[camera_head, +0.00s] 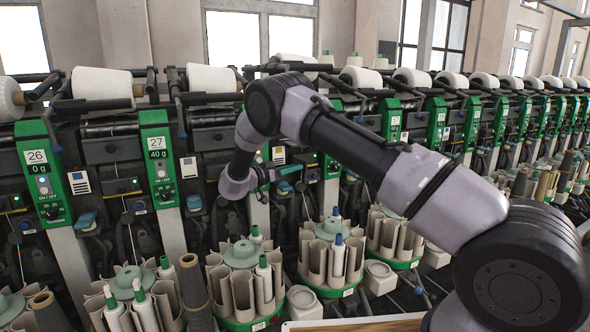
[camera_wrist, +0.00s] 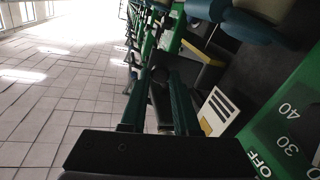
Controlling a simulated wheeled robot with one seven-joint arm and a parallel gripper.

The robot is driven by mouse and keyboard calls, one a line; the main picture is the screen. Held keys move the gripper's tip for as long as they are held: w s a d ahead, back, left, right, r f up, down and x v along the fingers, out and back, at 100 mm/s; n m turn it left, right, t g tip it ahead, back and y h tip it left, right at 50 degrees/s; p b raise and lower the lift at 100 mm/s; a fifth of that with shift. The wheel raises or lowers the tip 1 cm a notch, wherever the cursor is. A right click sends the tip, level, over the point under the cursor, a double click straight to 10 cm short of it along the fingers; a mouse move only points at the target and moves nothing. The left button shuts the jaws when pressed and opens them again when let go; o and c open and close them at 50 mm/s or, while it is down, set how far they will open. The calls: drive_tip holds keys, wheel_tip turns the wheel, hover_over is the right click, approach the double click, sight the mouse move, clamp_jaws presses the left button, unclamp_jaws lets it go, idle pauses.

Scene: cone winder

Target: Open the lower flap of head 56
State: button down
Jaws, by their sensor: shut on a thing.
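My gripper (camera_head: 287,178) is at the front of a winding head right of head 27, its teal fingers pointing right. In the wrist view, the two dark green fingers of my gripper (camera_wrist: 160,78) stand apart with a small dark part (camera_wrist: 160,90) between them. The gripper is shut on this part; I cannot tell exactly what it is. My arm hides most of that head. No number 56 can be read, and I cannot make out its lower flap. Blue tabs show low on nearby heads, such as the one beside head 27 (camera_head: 194,202).
Head 26 (camera_head: 37,170) and head 27 (camera_head: 158,160) stand at the left; more green heads recede right. Round bobbin magazines (camera_head: 243,280) crowd the space below my gripper. The tiled floor (camera_wrist: 60,110) beside the machine is clear in the wrist view.

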drive_tip(key=shift+w+a+m+g+h, duration=0.1)
drive_tip(key=shift+a+m+g+h, duration=0.25)
drive_tip(key=shift+g, duration=0.25)
drive_tip(key=shift+d+r, duration=0.1)
drive_tip(key=c, duration=0.7)
unclamp_jaws()
drive_tip(key=shift+o, duration=0.2)
drive_tip(key=v, duration=1)
drive_tip(key=shift+a, duration=0.35)
